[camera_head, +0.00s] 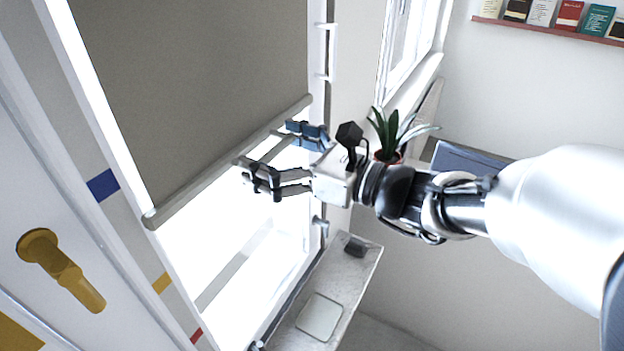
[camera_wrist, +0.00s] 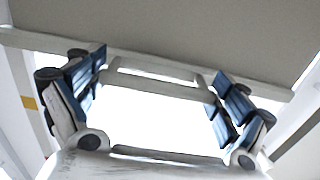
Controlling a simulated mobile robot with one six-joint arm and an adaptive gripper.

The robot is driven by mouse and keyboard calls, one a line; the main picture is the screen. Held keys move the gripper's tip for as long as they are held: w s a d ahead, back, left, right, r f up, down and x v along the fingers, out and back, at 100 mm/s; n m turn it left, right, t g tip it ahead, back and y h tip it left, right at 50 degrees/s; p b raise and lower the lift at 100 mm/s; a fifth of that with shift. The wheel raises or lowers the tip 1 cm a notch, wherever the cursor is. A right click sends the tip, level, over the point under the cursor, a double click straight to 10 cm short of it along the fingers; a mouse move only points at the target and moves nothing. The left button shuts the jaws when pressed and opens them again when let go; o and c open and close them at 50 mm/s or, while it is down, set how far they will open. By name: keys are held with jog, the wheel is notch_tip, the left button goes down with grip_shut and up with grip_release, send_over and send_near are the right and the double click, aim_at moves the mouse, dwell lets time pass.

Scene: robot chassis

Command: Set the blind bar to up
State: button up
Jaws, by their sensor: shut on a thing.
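The blind bar (camera_head: 190,197) is a long pale grey rail along the lower edge of the grey-brown blind (camera_head: 200,80), which covers the upper part of the bright window. The bar also crosses the top of the wrist view (camera_wrist: 30,41). A grey handle (camera_wrist: 160,86) projects from the bar. My gripper (camera_head: 272,152) is at the bar, its fingers set wide apart and shut on this handle from its two ends. In the wrist view the blue-padded fingers (camera_wrist: 160,78) stand at either end of the handle; the exact contact is partly hidden by the pads.
A potted plant (camera_head: 388,140) stands just right of my gripper. A grey ledge (camera_head: 345,290) lies below the window. A door with a brass handle (camera_head: 62,268) is at left, and a bookshelf (camera_head: 560,29) is at upper right. The window opening below the bar is clear.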

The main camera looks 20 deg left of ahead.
notch_tip(320, 180, up, 27)
jog(key=shift+r, duration=0.15)
jog(key=shift+s+r, duration=0.1)
jog(key=o, duration=1.1)
jog(key=shift+o, duration=0.5)
jog(key=shift+w+a, duration=0.15)
jog(key=shift+w, duration=0.05)
jog(key=shift+s, duration=0.1)
jog(key=s+d, duration=0.1)
jog(key=d, duration=1.1)
jog(key=shift+s+d, duration=0.2)
jog(key=shift+d, duration=0.1)
